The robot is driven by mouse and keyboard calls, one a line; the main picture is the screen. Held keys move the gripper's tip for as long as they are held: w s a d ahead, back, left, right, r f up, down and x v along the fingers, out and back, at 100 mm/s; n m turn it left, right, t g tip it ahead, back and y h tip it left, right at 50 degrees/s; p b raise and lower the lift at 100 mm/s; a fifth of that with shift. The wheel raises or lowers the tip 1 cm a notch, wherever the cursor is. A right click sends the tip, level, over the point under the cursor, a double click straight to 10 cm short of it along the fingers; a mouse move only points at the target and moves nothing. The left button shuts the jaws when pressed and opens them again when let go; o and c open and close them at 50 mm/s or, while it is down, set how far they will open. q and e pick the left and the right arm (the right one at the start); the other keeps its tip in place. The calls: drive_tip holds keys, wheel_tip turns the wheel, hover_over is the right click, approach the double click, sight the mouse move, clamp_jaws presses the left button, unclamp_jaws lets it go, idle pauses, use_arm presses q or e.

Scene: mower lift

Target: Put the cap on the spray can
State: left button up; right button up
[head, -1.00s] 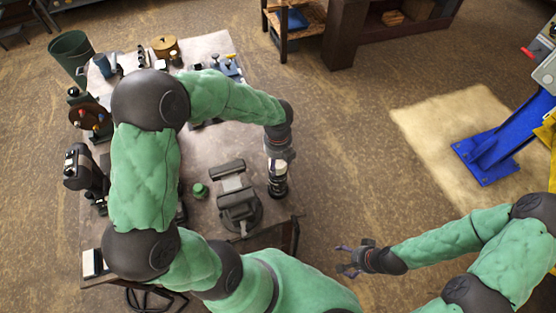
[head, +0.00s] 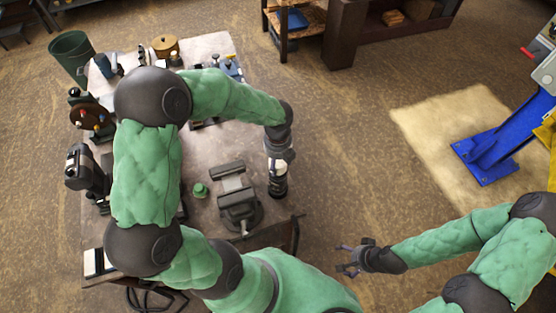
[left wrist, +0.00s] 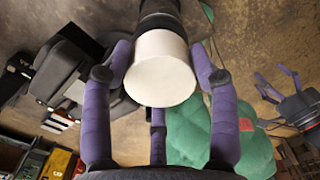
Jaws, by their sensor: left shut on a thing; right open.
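A dark spray can (head: 277,188) stands upright at the right edge of the workbench, beside the vise. It also shows as a black cylinder in the left wrist view (left wrist: 160,15). My left gripper (head: 279,160) is above the can, pointing down. In the left wrist view, its purple fingers (left wrist: 163,62) are shut around a white cap (left wrist: 162,75). The cap lines up with the black can, with no clear gap between them. Whether it is fully seated is hidden. My right gripper (head: 350,262) is open and empty, over the floor away from the bench.
A grey vise (head: 238,200) stands just left of the can. A small green container (head: 200,190) is further left on the workbench (head: 215,150). Other tools crowd the bench's left side.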

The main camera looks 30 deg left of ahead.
use_arm(q)
drive_tip(key=shift+r+p, duration=0.75)
drive_tip(key=shift+r, duration=0.05)
idle(0.4)
idle(1.1)
drive_tip(key=shift+r+p, duration=0.75)
drive_tip(key=shift+p, duration=0.3)
idle(0.6)
drive_tip(key=o, duration=0.5)
wheel_tip(320, 180, up, 11)
drive_tip(key=p, duration=0.8)
drive_tip(key=shift+p, duration=0.35)
idle(0.5)
